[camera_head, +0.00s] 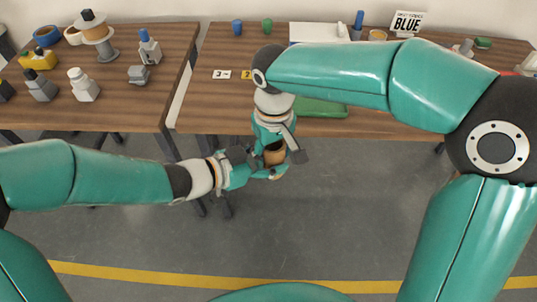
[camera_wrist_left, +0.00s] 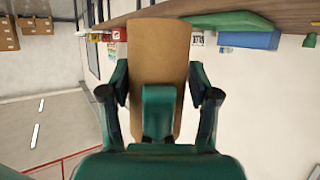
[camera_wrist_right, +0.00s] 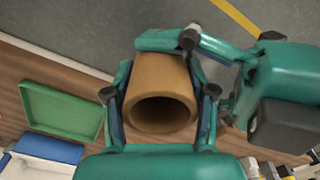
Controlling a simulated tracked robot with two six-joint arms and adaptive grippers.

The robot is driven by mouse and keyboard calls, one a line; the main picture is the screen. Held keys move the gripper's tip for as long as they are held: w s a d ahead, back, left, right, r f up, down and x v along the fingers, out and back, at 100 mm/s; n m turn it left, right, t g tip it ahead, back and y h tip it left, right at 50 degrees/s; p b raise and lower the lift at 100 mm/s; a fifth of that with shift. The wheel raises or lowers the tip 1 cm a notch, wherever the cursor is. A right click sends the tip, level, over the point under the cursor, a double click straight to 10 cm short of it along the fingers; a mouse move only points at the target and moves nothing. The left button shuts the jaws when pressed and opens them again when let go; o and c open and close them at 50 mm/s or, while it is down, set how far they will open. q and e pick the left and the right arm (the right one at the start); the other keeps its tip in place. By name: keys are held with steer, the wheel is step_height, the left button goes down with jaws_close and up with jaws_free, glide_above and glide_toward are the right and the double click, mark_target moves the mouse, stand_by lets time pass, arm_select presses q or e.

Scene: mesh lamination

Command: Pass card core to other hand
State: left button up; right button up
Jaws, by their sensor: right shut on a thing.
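The card core is a brown cardboard tube (camera_head: 275,154) held in the air in front of the right table's near edge. My right gripper (camera_head: 274,148) reaches down from above and is shut on it. In the right wrist view, the hollow end of the core (camera_wrist_right: 162,110) faces the camera between my right fingers (camera_wrist_right: 160,85). My left gripper (camera_head: 268,168) comes in from the left, low on the core. In the left wrist view, the core (camera_wrist_left: 160,50) stands between my left fingers (camera_wrist_left: 158,75), which look open with slight gaps beside it.
A green tray (camera_head: 318,108) lies on the right table (camera_head: 215,115) behind the grippers. The left table (camera_head: 120,110) holds a spool (camera_head: 97,38) and several bottles. Floor in front is clear.

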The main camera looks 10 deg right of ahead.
arm_select(q)
steer(key=shift+w+a, duration=0.2)
steer(key=shift+w, duration=0.15)
steer(key=c, duration=0.3)
arm_select(e)
steer(key=shift+s, duration=0.35)
steer(key=o, duration=1.3)
steer(key=shift+w, duration=0.1)
steer(key=shift+c, duration=0.2)
arm_select(q)
steer(key=shift+s, duration=0.1)
arm_select(e)
steer(key=shift+r, duration=0.1)
